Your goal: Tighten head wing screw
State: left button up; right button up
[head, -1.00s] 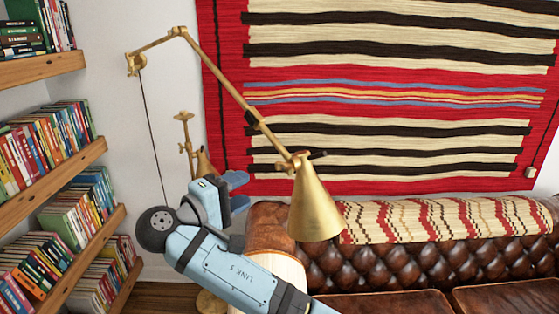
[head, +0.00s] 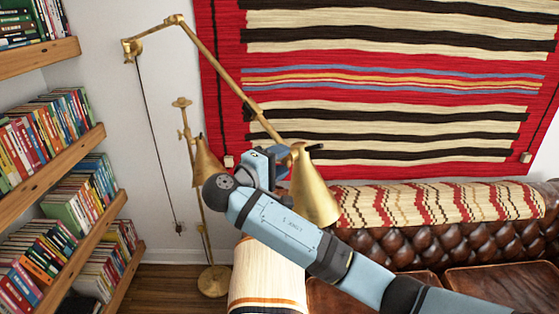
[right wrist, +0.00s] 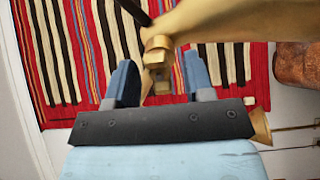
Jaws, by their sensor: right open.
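The brass wall lamp has a cone-shaped head (head: 316,193) at the end of its long arm (head: 222,75). My right gripper (head: 279,157) is beside the top of the lamp head, at the left of the joint. In the right wrist view, my right gripper (right wrist: 160,62) is open, with one blue finger on each side. A small brass screw-like piece (right wrist: 157,74), apparently the head wing screw, shows between the fingers, with gaps on both sides. In the head view my gripper seems to hide this piece. My left gripper is not in view.
A brass floor lamp (head: 206,160) stands behind my right wrist, close to it. Bookshelves (head: 60,165) line the left wall. A striped rug (head: 390,60) hangs behind the lamp. A brown leather sofa (head: 445,244) is at the lower right.

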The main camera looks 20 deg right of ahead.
grip_shut()
